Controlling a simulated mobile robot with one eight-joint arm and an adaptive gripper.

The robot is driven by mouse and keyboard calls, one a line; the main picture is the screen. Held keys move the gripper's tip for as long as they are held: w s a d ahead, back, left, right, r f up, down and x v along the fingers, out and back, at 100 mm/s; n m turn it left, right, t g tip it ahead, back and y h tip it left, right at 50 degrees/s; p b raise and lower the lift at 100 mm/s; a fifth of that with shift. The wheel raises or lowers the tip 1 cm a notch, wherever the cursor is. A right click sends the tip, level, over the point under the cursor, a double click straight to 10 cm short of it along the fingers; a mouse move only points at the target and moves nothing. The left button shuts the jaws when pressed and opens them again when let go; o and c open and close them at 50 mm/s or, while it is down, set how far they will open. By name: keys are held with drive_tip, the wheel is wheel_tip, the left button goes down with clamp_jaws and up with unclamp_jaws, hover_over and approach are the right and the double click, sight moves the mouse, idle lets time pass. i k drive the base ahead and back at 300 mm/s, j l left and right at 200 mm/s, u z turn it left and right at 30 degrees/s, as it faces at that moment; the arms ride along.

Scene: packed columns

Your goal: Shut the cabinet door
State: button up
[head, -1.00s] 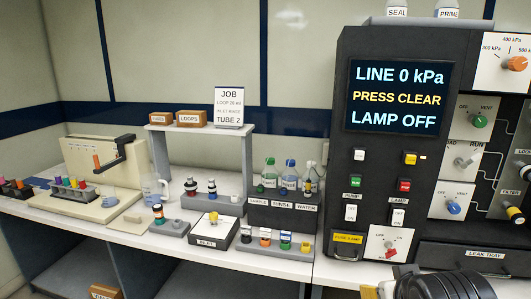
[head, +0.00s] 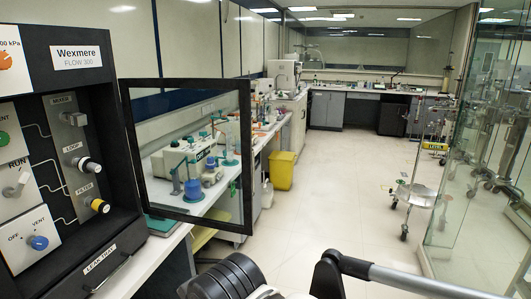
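The cabinet door (head: 249,160) is a glass pane in a black frame. It stands wide open, swung out to the right of the dark Wexmere Flow 300 cabinet (head: 97,75). Bench equipment shows through its glass. The cabinet's open side shows mixer, loop and filter knobs, dials and a leak tray drawer. Parts of my arm show at the bottom edge, apart from the door in the picture. My gripper's fingers are not visible.
A bench with lab equipment (head: 222,150) runs behind the door. A yellow bin (head: 282,170) stands on the floor beyond it. A wheeled metal stand (head: 416,190) and a glass partition (head: 450,190) are at the right. The central floor is clear.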

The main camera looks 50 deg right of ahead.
sight(243, 85)
drive_tip(key=i+l+z, duration=0.1)
drive_tip(key=z, duration=0.4)
drive_tip(key=i+l+z, duration=0.15)
drive_tip(key=l+z, duration=0.15)
drive_tip(key=z, duration=0.2)
drive_tip(key=i+l+z, duration=0.1)
drive_tip(key=z, duration=0.4)
drive_tip(key=i+z, duration=0.2)
drive_tip(key=z, duration=0.25)
drive_tip(key=i+l, duration=0.1)
drive_tip(key=i, duration=0.4)
drive_tip(key=i+l, duration=0.1)
drive_tip(key=i, duration=0.45)
drive_tip(key=i+l+u, duration=0.1)
drive_tip(key=i, duration=0.4)
drive_tip(key=i+u, duration=0.1)
drive_tip(key=u, duration=0.35)
drive_tip(key=i+l+u, duration=0.1)
drive_tip(key=u, duration=0.75)
drive_tip(key=i+l+u, duration=0.1)
drive_tip(key=u, duration=0.3)
drive_tip(key=l+u, duration=0.25)
drive_tip(key=u, duration=0.6)
drive_tip(key=l+u, duration=0.15)
drive_tip(key=u, duration=0.25)
drive_tip(key=l+u, duration=0.1)
drive_tip(key=u, duration=0.3)
drive_tip(key=l+u, duration=0.1)
drive_tip(key=u, duration=0.3)
